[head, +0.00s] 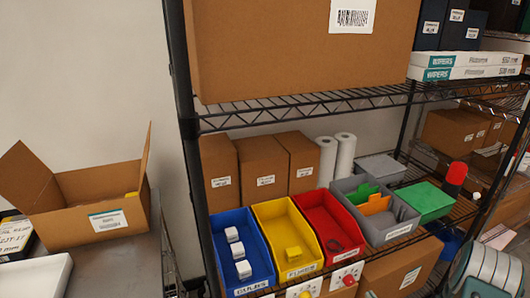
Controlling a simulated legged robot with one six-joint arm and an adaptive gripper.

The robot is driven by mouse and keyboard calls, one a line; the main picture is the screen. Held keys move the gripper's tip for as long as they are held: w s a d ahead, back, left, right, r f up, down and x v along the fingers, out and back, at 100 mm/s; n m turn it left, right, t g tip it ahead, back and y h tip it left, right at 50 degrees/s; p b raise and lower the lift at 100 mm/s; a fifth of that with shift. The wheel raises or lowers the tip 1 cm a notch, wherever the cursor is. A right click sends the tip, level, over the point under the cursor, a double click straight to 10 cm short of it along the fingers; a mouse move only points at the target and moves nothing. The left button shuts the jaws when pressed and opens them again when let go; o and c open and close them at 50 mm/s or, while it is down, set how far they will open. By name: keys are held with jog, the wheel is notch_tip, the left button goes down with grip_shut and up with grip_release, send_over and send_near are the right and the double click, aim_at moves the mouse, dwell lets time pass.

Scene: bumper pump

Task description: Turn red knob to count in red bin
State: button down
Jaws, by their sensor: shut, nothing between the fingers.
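The red bin (312,212) stands on the middle shelf, between the yellow bin and a grey bin. The red knob (348,280) sits on a white panel (338,275) below the front of the red bin. Its exact angle and the panel markings are too small to read. My gripper is not in view.
A yellow bin (274,212) holds yellow items, and a blue bin (225,225) holds white blocks. A yellow knob (305,293) shows at the bottom edge. A grey bin (375,232) stands right of the red one. An open carton (80,205) stands at left.

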jog(key=shift+x, duration=3.5)
jog(key=shift+a+f, duration=0.1)
jog(key=shift+f, duration=0.1)
jog(key=shift+s+a, duration=0.3)
jog(key=shift+a, duration=0.3)
jog(key=shift+r, duration=0.45)
send_near(348, 272)
jog(key=shift+w, duration=0.3)
